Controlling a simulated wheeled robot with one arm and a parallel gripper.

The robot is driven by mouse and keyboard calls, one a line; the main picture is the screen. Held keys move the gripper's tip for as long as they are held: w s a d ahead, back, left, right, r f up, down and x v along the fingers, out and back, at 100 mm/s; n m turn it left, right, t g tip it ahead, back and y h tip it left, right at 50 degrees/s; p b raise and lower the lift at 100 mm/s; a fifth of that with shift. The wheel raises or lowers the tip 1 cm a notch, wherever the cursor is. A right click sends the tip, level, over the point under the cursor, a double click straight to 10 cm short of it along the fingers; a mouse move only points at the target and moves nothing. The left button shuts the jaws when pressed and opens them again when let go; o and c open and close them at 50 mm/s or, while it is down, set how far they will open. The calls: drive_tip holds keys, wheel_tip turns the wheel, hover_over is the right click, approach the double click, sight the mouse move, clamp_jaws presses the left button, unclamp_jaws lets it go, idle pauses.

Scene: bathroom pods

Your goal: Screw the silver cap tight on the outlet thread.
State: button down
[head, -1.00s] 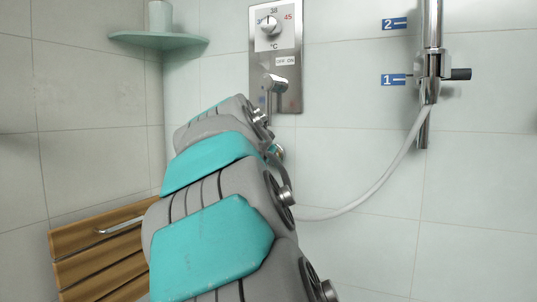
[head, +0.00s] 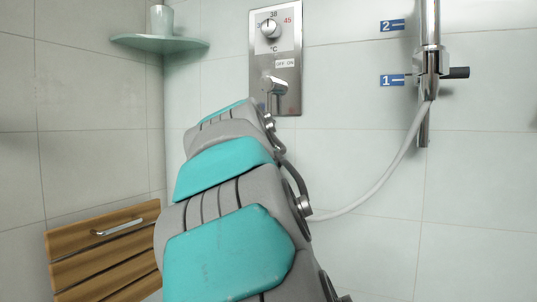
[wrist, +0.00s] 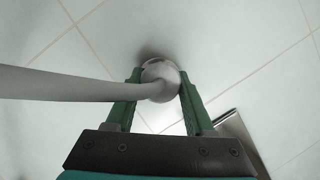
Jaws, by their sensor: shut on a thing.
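In the wrist view, the silver cap (wrist: 161,76) is a round, shiny piece against the tiled wall. The white hose (wrist: 70,86) runs left from it, passing across the left finger. My gripper (wrist: 160,80) has its green fingers on both sides of the cap and is shut on it. The outlet thread is hidden behind the cap, so how far the cap sits on it cannot be told. In the head view, my arm hides the gripper, the cap and the outlet; the hose (head: 385,181) comes out from behind the arm at the right.
A steel control panel (head: 287,92) with a dial is on the wall above. A shower rail (head: 431,25) with a holder (head: 432,66) stands to the right. A corner shelf (head: 160,41) bears a dispenser (head: 161,18). A wooden seat (head: 105,246) is at lower left.

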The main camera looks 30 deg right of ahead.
drive_tip(key=shift+m+t+b, duration=0.4)
drive_tip(key=shift+m+b, duration=0.4)
drive_tip(key=shift+b, duration=0.35)
drive_tip(key=shift+r, duration=0.15)
drive_tip(key=shift+m+t+y+b, duration=0.3)
drive_tip(key=shift+m+b, duration=0.3)
drive_tip(key=shift+b, duration=0.15)
drive_tip(key=shift+m+t, duration=0.6)
drive_tip(key=shift+m, duration=0.3)
drive_tip(key=shift+m+t, duration=0.4)
drive_tip(key=shift+m, duration=0.7)
drive_tip(key=shift+m+t, duration=0.3)
drive_tip(key=shift+m, duration=0.1)
